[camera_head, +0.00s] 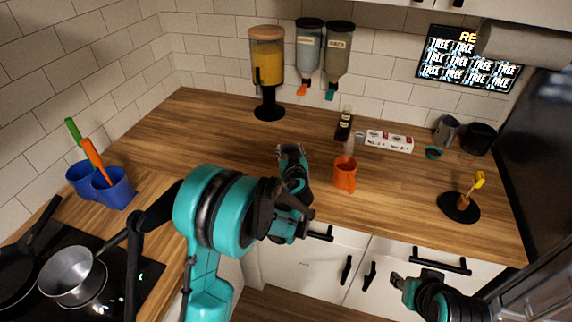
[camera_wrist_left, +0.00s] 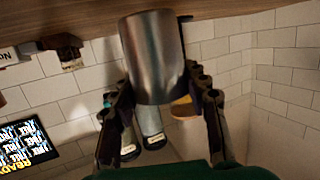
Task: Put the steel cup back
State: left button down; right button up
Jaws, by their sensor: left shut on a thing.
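A steel cup (camera_wrist_left: 155,55) with a plain brushed side sits between the fingers of my left gripper (camera_wrist_left: 158,80) in the left wrist view. The fingers are shut on it, one on each side.
The orange mug (camera_head: 345,174) stands near the counter's front. Behind are a power strip (camera_head: 389,141), a steel pitcher (camera_head: 446,130) and a black container (camera_head: 479,138). A dispenser (camera_head: 267,62) stands at the back. A black round stand (camera_head: 459,207) is at right. The counter's left-middle is clear.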

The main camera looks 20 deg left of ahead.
pick_arm(q)
jog(key=shift+s+a+f, duration=0.15)
jog(key=shift+a+f, duration=0.25)
jog(key=shift+f, duration=0.05)
notch_tip(320, 180, down, 4)
jog(key=shift+r+b, duration=0.1)
jog(key=shift+b, duration=0.8)
jog(key=c, duration=0.8)
grip_release()
